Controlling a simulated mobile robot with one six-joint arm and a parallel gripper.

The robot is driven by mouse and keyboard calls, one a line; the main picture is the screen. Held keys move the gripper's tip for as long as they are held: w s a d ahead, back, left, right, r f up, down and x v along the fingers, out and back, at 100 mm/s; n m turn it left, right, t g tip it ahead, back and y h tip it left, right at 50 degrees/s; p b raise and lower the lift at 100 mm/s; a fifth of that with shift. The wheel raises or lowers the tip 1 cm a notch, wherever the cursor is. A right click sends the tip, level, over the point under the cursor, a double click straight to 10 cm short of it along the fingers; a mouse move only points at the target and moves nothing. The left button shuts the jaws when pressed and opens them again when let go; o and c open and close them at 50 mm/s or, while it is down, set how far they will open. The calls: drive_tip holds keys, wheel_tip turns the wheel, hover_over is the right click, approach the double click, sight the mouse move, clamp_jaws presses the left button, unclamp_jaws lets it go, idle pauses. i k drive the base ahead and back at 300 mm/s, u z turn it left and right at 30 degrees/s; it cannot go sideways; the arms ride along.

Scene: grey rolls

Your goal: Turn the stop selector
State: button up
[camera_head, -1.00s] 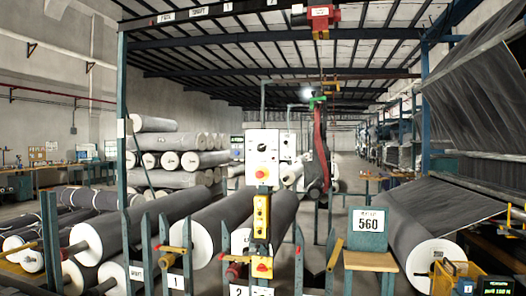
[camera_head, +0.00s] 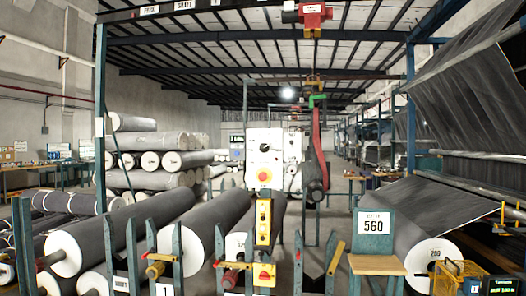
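A white control box (camera_head: 264,158) stands upright near the middle of the head view. The knob's exact position is too small to read. Below the box hangs a yellow pendant (camera_head: 263,221) with buttons, and lower still a yellow box with a red button (camera_head: 264,272). I cannot tell which of these is the stop selector. My gripper is not in view.
Large grey rolls (camera_head: 214,226) lie left of the control box, behind blue upright posts (camera_head: 179,262). A 560 sign (camera_head: 374,223) stands on a blue stand to the right. Another roll with a white end (camera_head: 433,262) lies at right. A red hoist (camera_head: 312,14) hangs overhead.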

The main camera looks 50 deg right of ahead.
sight(264, 147)
drive_tip(key=z, duration=0.35)
drive_tip(key=i, duration=1.1)
drive_tip(key=u, duration=0.1)
